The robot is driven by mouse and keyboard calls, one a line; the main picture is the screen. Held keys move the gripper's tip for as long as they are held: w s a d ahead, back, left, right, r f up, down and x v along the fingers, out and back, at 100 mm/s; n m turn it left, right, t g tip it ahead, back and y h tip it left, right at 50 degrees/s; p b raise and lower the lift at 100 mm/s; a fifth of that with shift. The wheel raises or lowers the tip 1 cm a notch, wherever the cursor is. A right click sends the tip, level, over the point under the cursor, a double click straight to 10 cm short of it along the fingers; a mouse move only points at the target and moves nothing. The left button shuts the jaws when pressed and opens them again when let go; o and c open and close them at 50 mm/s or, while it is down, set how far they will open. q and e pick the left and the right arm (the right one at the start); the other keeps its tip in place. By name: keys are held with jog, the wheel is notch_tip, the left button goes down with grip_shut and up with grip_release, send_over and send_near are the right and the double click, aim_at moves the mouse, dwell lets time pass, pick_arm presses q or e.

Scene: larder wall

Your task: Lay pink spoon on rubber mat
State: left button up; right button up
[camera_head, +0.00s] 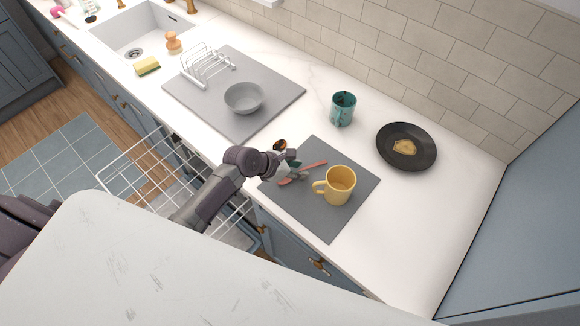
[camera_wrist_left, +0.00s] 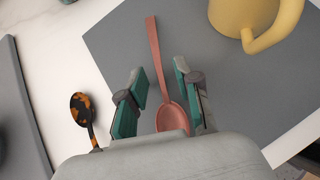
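The pink spoon (camera_head: 314,165) shows over the dark grey mat (camera_head: 308,212), to the left of the yellow mug; it seems to lie on the mat. In the left wrist view the pink spoon (camera_wrist_left: 171,118) has its bowl near my gripper and its handle pointing away across the mat (camera_wrist_left: 225,85). My left gripper (camera_head: 292,170) is low over the mat's left edge. Its two teal-padded fingers (camera_wrist_left: 163,98) are apart, one on each side of the spoon, with gaps showing. My right gripper is not in view.
A yellow mug (camera_head: 340,186) stands on the same mat. A tortoiseshell spoon (camera_head: 280,145) lies close to my left gripper. A teal cup (camera_head: 343,108) and black plate (camera_head: 406,147) stand behind. Another grey mat (camera_head: 202,106) bears a bowl and rack. A wire basket (camera_head: 135,175) sticks out below.

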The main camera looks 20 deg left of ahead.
pick_arm(q)
jog(key=b+v, duration=0.1)
jog(key=v, duration=1.1)
jog(key=shift+s, duration=0.1)
